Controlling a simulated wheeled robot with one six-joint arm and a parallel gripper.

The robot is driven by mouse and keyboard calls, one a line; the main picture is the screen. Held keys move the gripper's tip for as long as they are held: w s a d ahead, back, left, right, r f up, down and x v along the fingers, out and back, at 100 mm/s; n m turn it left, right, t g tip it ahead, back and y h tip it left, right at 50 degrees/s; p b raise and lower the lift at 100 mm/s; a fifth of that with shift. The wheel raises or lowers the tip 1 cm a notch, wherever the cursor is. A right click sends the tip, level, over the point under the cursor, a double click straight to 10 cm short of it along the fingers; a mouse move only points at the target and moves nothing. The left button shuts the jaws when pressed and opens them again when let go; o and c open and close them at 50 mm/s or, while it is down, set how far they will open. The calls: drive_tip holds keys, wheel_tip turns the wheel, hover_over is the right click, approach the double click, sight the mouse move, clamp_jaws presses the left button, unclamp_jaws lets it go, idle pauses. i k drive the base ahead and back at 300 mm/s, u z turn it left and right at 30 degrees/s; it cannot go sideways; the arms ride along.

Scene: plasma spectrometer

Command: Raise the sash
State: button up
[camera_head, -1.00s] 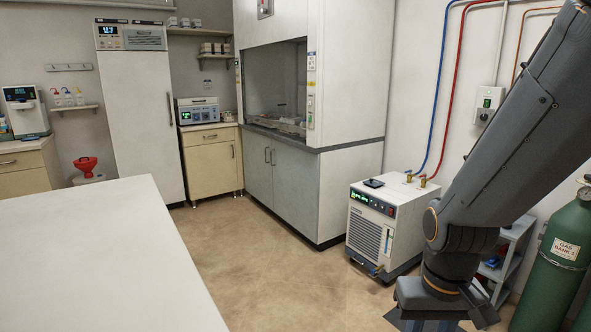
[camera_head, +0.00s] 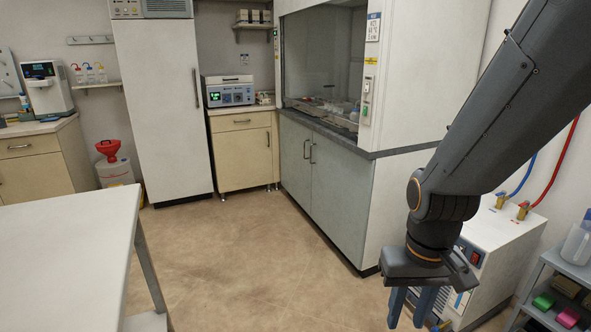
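The sash (camera_head: 328,57) is the clear pane in the front of the white fume hood (camera_head: 415,85), right of centre. Trays and small items show on the hood's worktop behind and below it. How far the sash stands above the worktop is hard to tell. My gripper (camera_head: 409,308) hangs low at the right, pointing down, well in front of the hood and apart from it. Its two blue fingers show a gap between them with nothing in it. The fingertips are near the bottom of the picture.
A white bench (camera_head: 65,255) fills the lower left. A chiller (camera_head: 505,245) with blue and red hoses stands behind my arm at the right, beside a grey shelf cart (camera_head: 562,283). A tall white cabinet (camera_head: 165,110) stands at the back. The floor (camera_head: 235,265) between bench and hood is clear.

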sight(350, 124)
drive_tip(key=u, duration=0.5)
drive_tip(key=i, duration=1.05)
drive_tip(key=u, duration=0.25)
drive_tip(key=i, duration=1.3)
drive_tip(key=z, duration=0.45)
drive_tip(key=i, duration=1.55)
drive_tip(key=z, duration=0.1)
